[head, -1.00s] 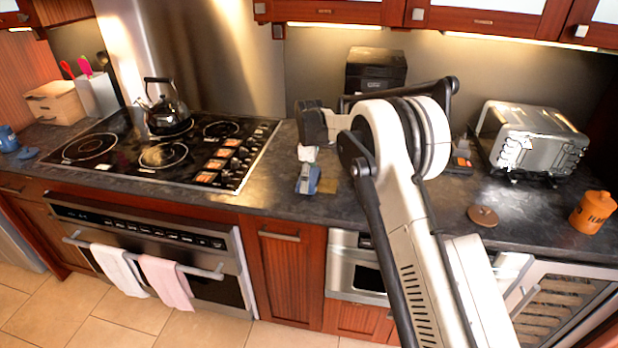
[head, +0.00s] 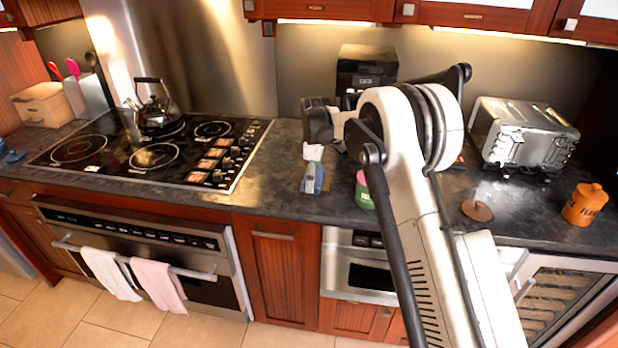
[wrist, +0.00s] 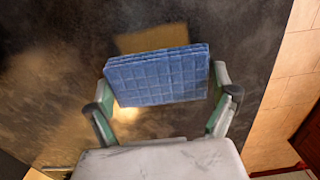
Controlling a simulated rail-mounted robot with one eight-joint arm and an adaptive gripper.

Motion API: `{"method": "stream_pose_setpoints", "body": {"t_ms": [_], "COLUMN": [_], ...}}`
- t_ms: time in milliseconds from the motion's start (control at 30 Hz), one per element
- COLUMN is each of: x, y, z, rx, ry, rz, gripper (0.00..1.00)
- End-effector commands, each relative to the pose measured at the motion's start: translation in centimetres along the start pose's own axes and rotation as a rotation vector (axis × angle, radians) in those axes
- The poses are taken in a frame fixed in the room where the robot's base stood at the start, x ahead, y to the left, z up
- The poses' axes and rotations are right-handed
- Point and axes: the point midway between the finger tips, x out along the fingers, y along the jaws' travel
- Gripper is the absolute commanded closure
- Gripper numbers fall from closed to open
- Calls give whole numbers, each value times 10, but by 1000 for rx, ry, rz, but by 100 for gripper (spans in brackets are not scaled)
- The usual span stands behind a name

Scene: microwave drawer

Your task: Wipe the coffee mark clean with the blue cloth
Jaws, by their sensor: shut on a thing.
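My gripper (head: 312,177) is low over the dark counter, right of the cooktop, pointing down. It is shut on the blue cloth (wrist: 157,76), a folded, grid-patterned pad held between the green-sided fingers. A flat tan-brown patch (wrist: 152,37), which looks like the coffee mark, lies on the counter just beyond the cloth's edge in the wrist view. The cloth hides part of that patch. In the head view the gripper largely covers this spot. I cannot tell whether the cloth touches the counter.
A green jar with a pink top (head: 363,190) stands right of my gripper, close to my arm. The cooktop (head: 150,150) with a kettle (head: 155,108) is to the left. A toaster (head: 522,135), a round brown lid (head: 477,210) and an orange canister (head: 584,205) are right.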

Motion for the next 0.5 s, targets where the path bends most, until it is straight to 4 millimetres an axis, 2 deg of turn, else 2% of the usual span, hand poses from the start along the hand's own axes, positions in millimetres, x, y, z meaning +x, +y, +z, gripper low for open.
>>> {"method": "stream_pose_setpoints", "body": {"t_ms": [500], "x": [2], "y": [0], "z": [22], "rx": [0], "ry": [0], "rz": [0], "gripper": [42]}}
